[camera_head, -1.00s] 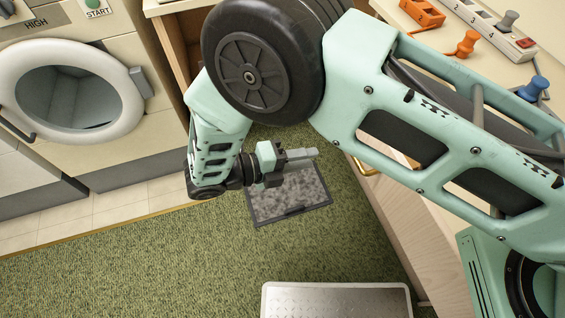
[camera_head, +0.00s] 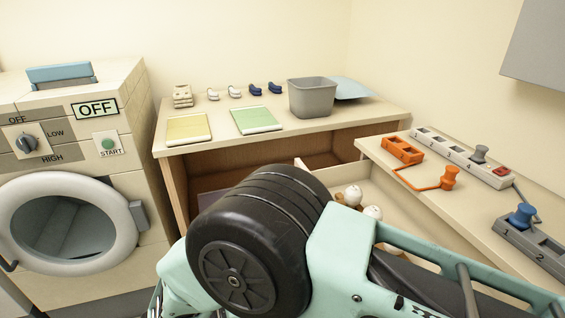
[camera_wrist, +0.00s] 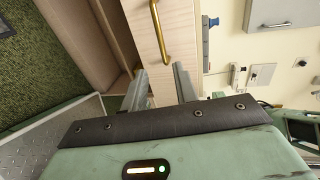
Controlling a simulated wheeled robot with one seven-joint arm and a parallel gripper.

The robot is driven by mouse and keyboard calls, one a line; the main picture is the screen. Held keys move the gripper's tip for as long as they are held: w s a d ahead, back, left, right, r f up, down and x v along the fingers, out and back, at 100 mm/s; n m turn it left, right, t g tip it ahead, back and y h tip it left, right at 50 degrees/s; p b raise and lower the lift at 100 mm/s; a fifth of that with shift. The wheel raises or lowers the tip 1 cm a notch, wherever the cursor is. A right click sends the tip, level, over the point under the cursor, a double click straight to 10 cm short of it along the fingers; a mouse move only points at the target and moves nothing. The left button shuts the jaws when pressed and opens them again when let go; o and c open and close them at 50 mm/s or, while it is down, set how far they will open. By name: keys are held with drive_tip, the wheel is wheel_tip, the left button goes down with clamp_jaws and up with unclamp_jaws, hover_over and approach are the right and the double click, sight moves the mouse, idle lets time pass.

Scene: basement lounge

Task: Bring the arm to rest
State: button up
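My arm (camera_head: 330,255), pale green with a big black wheel-like joint (camera_head: 255,240), fills the lower middle of the head view. It is bent in front of the counters. My gripper (camera_wrist: 160,78) does not show in the head view; the wrist view shows its two grey fingers standing apart with nothing between them. Beyond the fingers is a wooden cabinet front with a brass handle (camera_wrist: 160,30). I cannot tell how near the fingers are to it.
A washing machine (camera_head: 70,225) stands at left. A counter (camera_head: 290,140) behind holds a grey bin (camera_head: 312,97) and two pads. An open drawer (camera_head: 400,225) holds white balls, close behind my arm. The right counter (camera_head: 440,190) carries power strips and plugs. Green carpet (camera_wrist: 35,60) lies below.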

drive_tip(key=s+d+r+m+g+y+p, duration=0.1)
drive_tip(key=s+d+r+m+y, duration=0.2)
drive_tip(key=d+r+m+y, duration=0.2)
drive_tip(key=s+d+r+m+g+y+p, duration=0.2)
drive_tip(key=d+r+m+y, duration=0.3)
drive_tip(key=r+m, duration=0.6)
drive_tip(key=s+d+r+m+g+y+p, duration=0.1)
drive_tip(key=s+d+r+m+y, duration=0.3)
drive_tip(key=m, duration=1.2)
wheel_tip(320, 180, up, 4)
drive_tip(key=shift+s+d+r+g+y+p, duration=0.1)
drive_tip(key=shift+s+d+g+y+p, duration=0.25)
drive_tip(key=shift+d+g+y, duration=0.3)
